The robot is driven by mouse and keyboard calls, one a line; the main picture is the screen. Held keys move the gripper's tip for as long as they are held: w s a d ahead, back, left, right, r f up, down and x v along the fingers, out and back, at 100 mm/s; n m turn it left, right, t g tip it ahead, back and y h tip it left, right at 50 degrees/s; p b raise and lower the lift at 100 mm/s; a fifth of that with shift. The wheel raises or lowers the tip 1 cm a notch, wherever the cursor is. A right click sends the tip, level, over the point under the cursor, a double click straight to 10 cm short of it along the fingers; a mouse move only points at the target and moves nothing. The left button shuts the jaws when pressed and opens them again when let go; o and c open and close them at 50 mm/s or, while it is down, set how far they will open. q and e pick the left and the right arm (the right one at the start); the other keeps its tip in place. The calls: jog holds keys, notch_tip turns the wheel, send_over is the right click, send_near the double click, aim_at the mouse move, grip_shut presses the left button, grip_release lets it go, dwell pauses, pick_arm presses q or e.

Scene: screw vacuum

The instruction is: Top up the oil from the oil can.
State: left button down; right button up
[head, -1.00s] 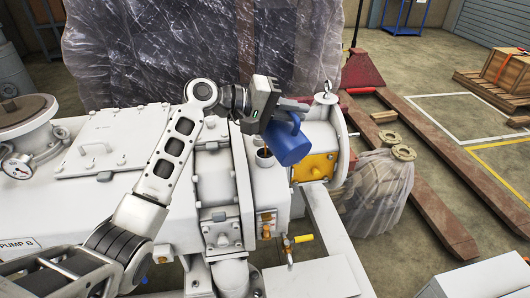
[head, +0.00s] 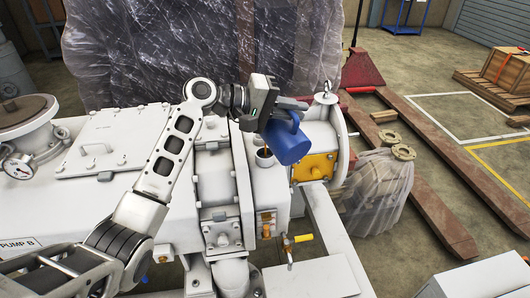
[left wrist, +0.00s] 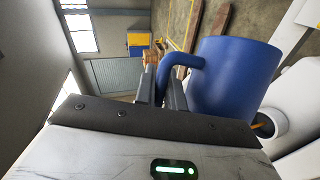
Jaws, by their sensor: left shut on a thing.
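The blue oil can (head: 288,140) is tilted in the air over the pump's oil filler opening (head: 264,160). My left gripper (head: 285,104) is shut on its handle, and the can also shows in the left wrist view (left wrist: 235,78) beside the fingers. A thin amber-brown streak of oil (left wrist: 262,125) shows between the can and the white filler neck (left wrist: 272,128). A sight glass (head: 266,224) with amber oil is on the pump's front below the filler; its exact level is too small to read. My right gripper is not in view.
The white pump body (head: 120,190) fills the left and middle. Plastic sheeting (head: 150,50) hangs behind.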

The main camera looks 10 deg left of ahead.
pick_arm(q)
jog(key=shift+w+a+r, duration=0.15)
jog(key=shift+w+r, duration=0.05)
jog(key=shift+r, duration=0.05)
dwell(0.9)
